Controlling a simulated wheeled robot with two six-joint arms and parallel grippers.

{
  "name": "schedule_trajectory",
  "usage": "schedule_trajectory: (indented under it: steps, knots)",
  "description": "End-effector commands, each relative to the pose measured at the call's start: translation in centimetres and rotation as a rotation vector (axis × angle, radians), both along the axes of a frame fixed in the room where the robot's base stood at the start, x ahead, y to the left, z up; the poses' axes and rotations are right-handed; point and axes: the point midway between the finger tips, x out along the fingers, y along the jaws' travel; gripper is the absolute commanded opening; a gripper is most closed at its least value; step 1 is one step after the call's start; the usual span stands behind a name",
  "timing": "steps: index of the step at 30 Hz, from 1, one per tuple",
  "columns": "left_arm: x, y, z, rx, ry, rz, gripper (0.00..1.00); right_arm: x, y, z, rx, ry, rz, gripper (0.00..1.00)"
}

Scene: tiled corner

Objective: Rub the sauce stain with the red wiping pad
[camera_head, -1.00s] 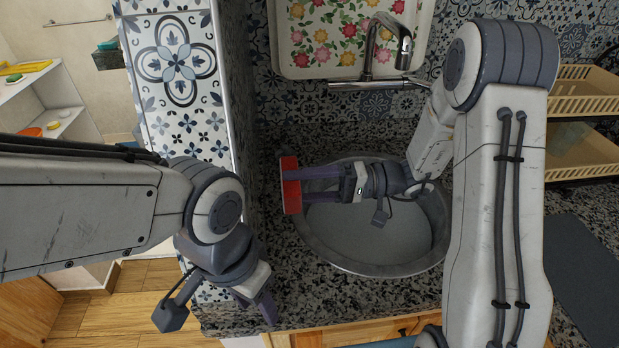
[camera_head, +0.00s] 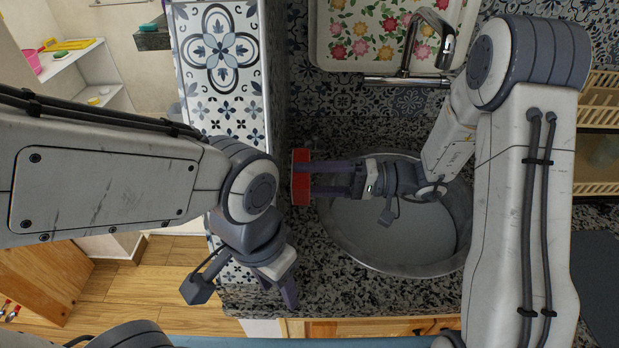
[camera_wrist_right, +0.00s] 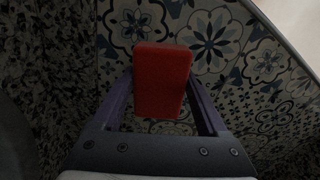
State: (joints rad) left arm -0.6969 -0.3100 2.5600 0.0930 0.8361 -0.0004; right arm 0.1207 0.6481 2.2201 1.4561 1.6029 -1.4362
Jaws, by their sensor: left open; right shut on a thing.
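The red wiping pad (camera_head: 301,178) is held upright in my right gripper (camera_head: 312,179), left of the sink and close to the tiled side wall. In the right wrist view the pad (camera_wrist_right: 162,80) sits between the two purple fingers, with patterned tiles behind it. I cannot tell whether it touches the wall. I cannot make out a sauce stain in either view. My left gripper (camera_head: 279,287) is open and empty at the lower left, by the front end of the side wall and counter.
A round metal sink (camera_head: 400,262) is set in the speckled counter (camera_head: 300,262). A faucet (camera_head: 436,40) and floral tray (camera_head: 350,52) stand behind it. A tile-covered side wall (camera_head: 222,100) borders the counter on the left. A beige rack (camera_head: 597,105) is at right.

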Motion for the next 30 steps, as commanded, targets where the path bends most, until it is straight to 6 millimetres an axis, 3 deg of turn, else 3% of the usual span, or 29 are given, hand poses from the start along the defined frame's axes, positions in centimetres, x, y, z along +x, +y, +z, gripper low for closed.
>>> schedule_trajectory:
  steps: [30]
  knots:
    - [0.0, 0.0, -0.5, 0.000, 0.000, 0.000, 0.50, 0.0, 1.9, 0.0, 0.000, -0.001, 0.001, 0.32]
